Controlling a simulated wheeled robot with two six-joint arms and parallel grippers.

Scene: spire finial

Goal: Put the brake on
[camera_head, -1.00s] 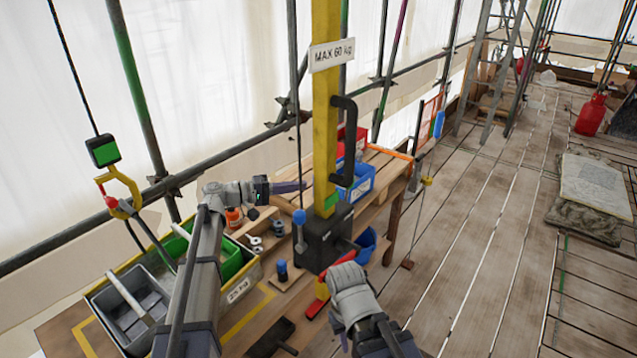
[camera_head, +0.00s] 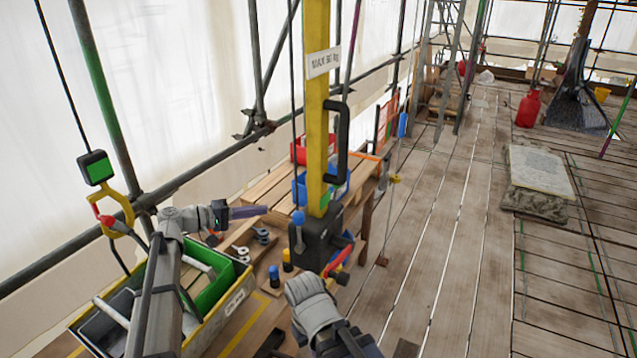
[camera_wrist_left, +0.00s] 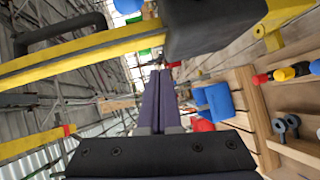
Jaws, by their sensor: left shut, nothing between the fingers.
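A yellow post (camera_head: 317,120) with a "MAX 60 kg" sign (camera_head: 323,62) and a black handle (camera_head: 338,140) rises from a black box (camera_head: 316,238). A lever with a blue ball (camera_head: 298,217) stands at the box's left side; I cannot tell from its look whether it is the brake. My left gripper (camera_head: 264,210) is shut and empty, left of the blue ball and apart from it in the head view. In the left wrist view its closed fingers (camera_wrist_left: 158,98) point past the post and box. My right wrist is low in front of the box; its fingers are hidden.
A red-handled part (camera_head: 340,260) is right of the box. Behind stands a wooden bench with blue (camera_head: 303,188) and red bins. A yellow hook (camera_head: 117,213) hangs at left above a crate with a green bin (camera_head: 215,287). The plank deck at right has free room.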

